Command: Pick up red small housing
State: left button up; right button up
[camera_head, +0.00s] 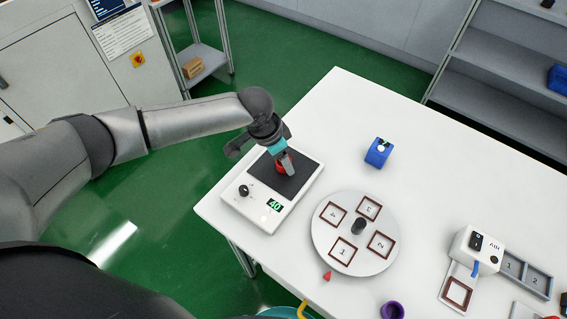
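A small red object (280,168), which looks like the red small housing, is on the dark plate of a white device (265,211) at the table's left side. It is mostly covered by my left gripper (286,162), which points down at it from above. The grey fingertips are at the red object, but I cannot tell whether they grip it or only stand beside it. My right gripper is not in view.
A white turntable (354,272) with numbered square frames stands right of the device, with a small red wedge (327,276) at its edge. A blue part (378,152) stands behind it, and a purple ring (392,310) is in front. A white machine (474,250) stands at the right.

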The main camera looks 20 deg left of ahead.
pick_arm(q)
grip_shut()
dwell(0.4)
